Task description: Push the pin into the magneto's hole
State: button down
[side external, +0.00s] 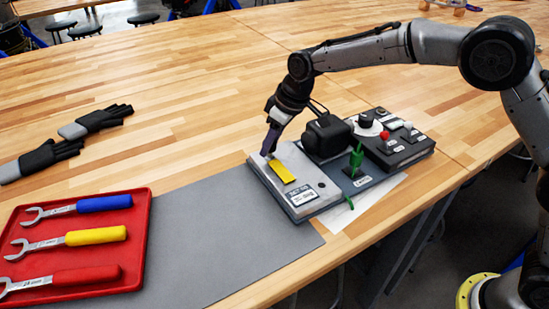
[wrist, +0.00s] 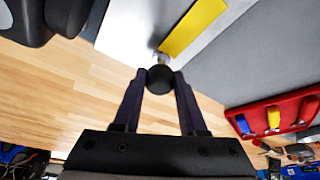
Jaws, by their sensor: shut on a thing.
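My gripper (wrist: 161,88) is shut on the pin (wrist: 159,79), whose dark round head sits between the fingertips in the wrist view. A short bit of bright metal shows just beyond the head, at the edge of the silver plate beside the yellow strip. In the side view my gripper (side external: 268,152) points down at the left corner of the silver plate (side external: 311,180). The plate belongs to a device with a black housing (side external: 326,136), which I take to be the magneto. The hole is hidden under the pin and fingers; I cannot tell how deep the pin sits.
A green lever (side external: 356,158) and a black control box (side external: 398,145) with a red knob stand right of the plate. A grey mat (side external: 215,240) lies in front. A red tray (side external: 140,235) of wrenches and black gloves (side external: 42,157) lie left. The table behind is clear.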

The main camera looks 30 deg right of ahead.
jog(key=shift+r, duration=0.7)
dwell(0.4)
jog(key=shift+r, duration=1.95)
jog(key=shift+s+d, duration=0.2)
jog(key=shift+s, duration=0.05)
jog(key=d+r+m+h, duration=0.1)
jog(key=d+r+m, duration=0.1)
jog(key=d+r, duration=0.35)
jog(key=d+r+m, duration=0.2)
jog(key=d+r, duration=0.1)
jog(key=d, duration=0.5)
jog(key=shift+m+t, duration=0.3)
jog(key=shift+s+d+f, duration=0.1)
jog(key=shift+d+f, duration=0.05)
jog(key=shift+f, duration=0.6)
jog(key=shift+s+d+f, duration=0.1)
jog(key=shift+d+f, duration=0.1)
jog(key=shift+f, duration=0.6)
jog(key=shift+d+f, duration=0.15)
jog(key=shift+f, duration=0.6)
jog(key=shift+f, duration=0.8)
jog(key=shift+f, duration=0.2)
